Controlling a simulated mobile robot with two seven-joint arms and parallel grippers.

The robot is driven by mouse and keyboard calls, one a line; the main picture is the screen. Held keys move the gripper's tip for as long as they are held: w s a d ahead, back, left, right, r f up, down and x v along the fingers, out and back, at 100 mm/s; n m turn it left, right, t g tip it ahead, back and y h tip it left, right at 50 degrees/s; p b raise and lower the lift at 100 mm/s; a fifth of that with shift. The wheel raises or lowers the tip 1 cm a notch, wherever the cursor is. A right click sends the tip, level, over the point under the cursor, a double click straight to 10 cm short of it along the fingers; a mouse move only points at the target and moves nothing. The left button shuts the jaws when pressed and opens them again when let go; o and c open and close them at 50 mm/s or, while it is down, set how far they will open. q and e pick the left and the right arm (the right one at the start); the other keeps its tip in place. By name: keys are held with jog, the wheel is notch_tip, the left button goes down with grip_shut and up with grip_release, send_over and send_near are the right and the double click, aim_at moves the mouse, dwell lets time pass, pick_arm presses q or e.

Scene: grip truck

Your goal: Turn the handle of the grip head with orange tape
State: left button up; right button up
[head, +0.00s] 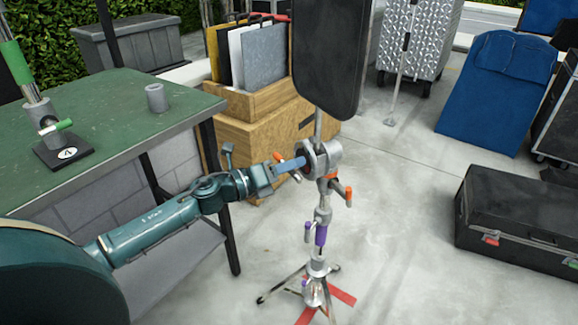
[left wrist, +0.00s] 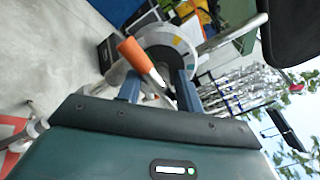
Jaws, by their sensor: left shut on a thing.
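The grip head (head: 322,160) is a grey metal clamp on top of a light stand, with a vertical rod through it. One handle with an orange end (head: 279,157) sticks out at its left, by my left gripper (head: 290,165). Another orange-ended handle (head: 342,191) points down to the right. In the left wrist view the orange handle (left wrist: 136,55) runs slantwise between my blue fingers (left wrist: 158,90), with the round disc of the head (left wrist: 172,47) behind. The left gripper is shut on this handle; the fingers partly hide its metal shaft. My right gripper is out of view.
The stand's purple-taped part (head: 320,235) and spread legs are below, over a red floor mark (head: 341,297). A black flag panel (head: 328,50) rises above the head. A green-topped table (head: 100,120) stands left, a wooden crate (head: 255,103) behind, a black case (head: 520,220) right.

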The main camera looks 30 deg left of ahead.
pick_arm(q)
jog(key=o, duration=1.2)
jog(key=v, duration=1.3)
jog(key=shift+a, duration=0.1)
